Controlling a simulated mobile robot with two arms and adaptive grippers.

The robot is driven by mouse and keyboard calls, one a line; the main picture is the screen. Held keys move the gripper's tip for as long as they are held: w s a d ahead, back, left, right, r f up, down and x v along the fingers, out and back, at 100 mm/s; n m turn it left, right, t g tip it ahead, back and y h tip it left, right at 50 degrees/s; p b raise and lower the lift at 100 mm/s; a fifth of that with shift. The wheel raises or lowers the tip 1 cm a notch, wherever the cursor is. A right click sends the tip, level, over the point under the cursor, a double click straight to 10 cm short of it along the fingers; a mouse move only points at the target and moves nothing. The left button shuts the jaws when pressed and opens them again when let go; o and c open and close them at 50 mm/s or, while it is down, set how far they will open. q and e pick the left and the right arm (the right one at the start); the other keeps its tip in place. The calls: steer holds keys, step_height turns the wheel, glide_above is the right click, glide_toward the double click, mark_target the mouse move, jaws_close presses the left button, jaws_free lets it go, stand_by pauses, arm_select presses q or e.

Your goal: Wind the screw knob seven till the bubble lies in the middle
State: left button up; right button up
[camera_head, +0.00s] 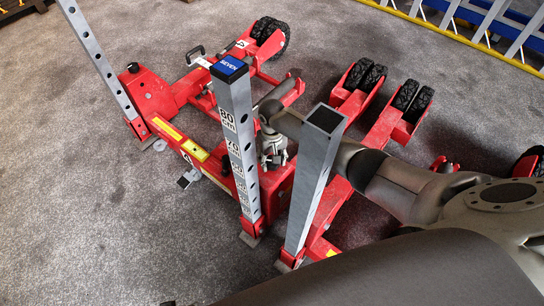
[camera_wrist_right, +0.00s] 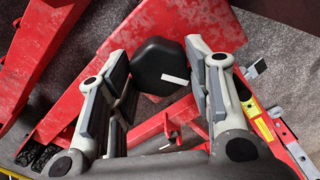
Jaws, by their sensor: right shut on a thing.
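The red jack marked SEVEN carries a blue-capped grey post (camera_head: 235,130) with a printed scale in the head view. My right gripper (camera_head: 273,152) is just right of this post, low over the red frame. In the right wrist view, the black screw knob (camera_wrist_right: 160,68), with a white mark on its face, sits between the two fingers of my right gripper (camera_wrist_right: 156,62), which is shut on it. A yellow level strip (camera_head: 195,150) lies on the red beam left of the post; a yellow piece (camera_wrist_right: 263,128) also shows in the wrist view. The bubble is too small to make out. My left gripper is not in view.
A second grey post (camera_head: 315,180) stands close to the right of my right gripper. A third perforated post (camera_head: 98,60) stands at the upper left. Black-wheeled red jack parts (camera_head: 365,85) lie behind. Grey carpet (camera_head: 80,230) is clear at the left.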

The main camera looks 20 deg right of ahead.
stand_by(0.3)
steer(key=o, duration=1)
step_height(320, 180, up, 12)
steer(key=shift+r, duration=0.1)
stand_by(0.3)
